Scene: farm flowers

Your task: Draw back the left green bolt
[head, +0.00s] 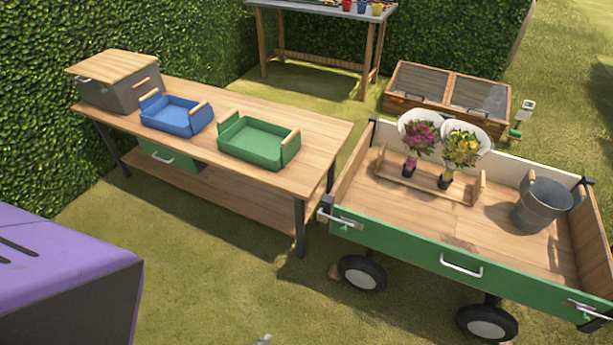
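The wagon (400,245) stands at the right with its long green side panel facing me. The left bolt (340,219) is a silvery metal piece at the panel's left end, by the dark corner post. It appears to lie across the corner, though its exact position is too small to tell. A similar right bolt (588,309) sits at the panel's right end. The panel is upright, with a silver handle (461,266) at its middle. Neither gripper can be made out. A small grey tip at the bottom edge is too cut off to identify.
The wagon bed holds two bouquets (419,139) (462,149) in a wooden rack and a grey bucket (541,204). A wooden workbench (310,150) with blue (172,117) and green (258,143) trays stands at the left. Open grass lies before the wagon.

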